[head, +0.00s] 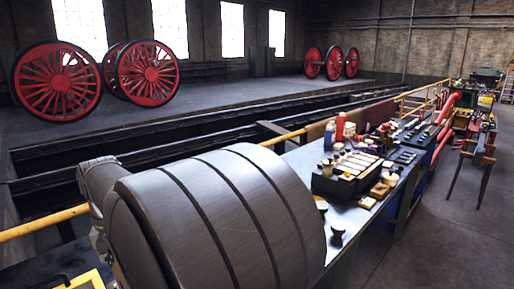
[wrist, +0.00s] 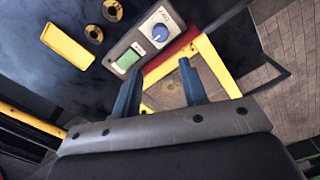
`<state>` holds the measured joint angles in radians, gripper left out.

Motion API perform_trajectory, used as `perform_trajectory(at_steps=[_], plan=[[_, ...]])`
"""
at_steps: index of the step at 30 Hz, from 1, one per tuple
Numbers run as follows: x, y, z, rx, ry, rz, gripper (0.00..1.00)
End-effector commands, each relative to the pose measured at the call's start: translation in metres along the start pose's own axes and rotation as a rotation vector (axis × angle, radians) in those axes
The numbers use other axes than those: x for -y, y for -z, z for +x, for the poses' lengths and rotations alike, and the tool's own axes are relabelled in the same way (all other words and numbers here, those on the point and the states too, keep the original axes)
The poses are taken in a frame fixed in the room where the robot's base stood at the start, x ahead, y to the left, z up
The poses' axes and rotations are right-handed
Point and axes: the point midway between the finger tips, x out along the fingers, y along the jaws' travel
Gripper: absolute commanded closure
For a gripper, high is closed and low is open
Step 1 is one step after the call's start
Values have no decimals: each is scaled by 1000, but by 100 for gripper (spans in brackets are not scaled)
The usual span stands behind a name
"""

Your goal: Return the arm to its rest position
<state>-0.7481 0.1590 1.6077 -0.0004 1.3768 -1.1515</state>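My gripper (wrist: 160,66) shows in the wrist view, its two dark blue fingers apart with nothing held between them. A control box with a blue knob (wrist: 160,32) and a green button (wrist: 127,59) lies beyond the fingertips in that view. I cannot tell how far the fingers are from it. In the head view, my large grey arm link fills the lower left foreground, and my gripper cannot be seen there.
A workbench (head: 345,232) with bottles, tins and tools stands right of my arm. A yellow rail (head: 40,224) runs behind my arm. Red wheels (head: 148,74) stand across the track pit. Open floor (head: 450,245) lies at right. A yellow tray (wrist: 68,46) shows near the control box.

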Motion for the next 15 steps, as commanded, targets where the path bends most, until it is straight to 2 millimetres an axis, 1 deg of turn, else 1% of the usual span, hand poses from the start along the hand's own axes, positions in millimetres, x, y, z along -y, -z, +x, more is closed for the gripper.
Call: perform_trajectory(at_steps=[1, 15], plan=[[0, 0, 11, 1, 3, 0, 60], [0, 0, 106, 1, 3, 0, 60]])
